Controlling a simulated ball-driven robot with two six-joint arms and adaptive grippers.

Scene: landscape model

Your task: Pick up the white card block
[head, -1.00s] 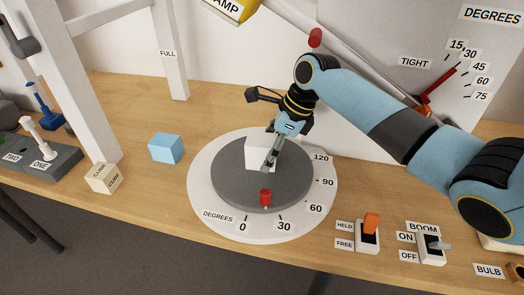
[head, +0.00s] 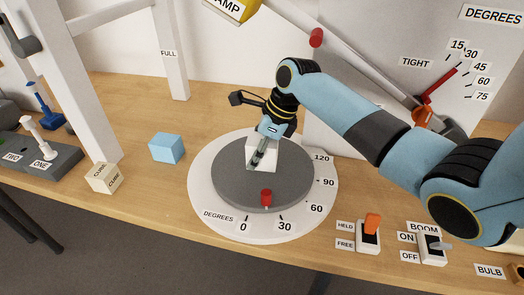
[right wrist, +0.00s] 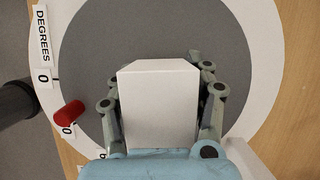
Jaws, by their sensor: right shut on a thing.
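The white card block (head: 268,146) is at the grey turntable (head: 295,190), and my right gripper (head: 260,158) is shut on it. In the right wrist view the white block (right wrist: 158,105) sits between the two fingers of the gripper (right wrist: 160,110), one along each side. Whether the block still touches the turntable cannot be told. In the head view the gripper hides part of the block. My left gripper does not show.
A blue block (head: 166,148) and a cream block labelled CUBE (head: 103,178) stand left of the turntable. A red peg (head: 266,196) stands at its front edge. Switches, among them an orange lever (head: 371,224), are at the front right. A white post (head: 90,90) rises at left.

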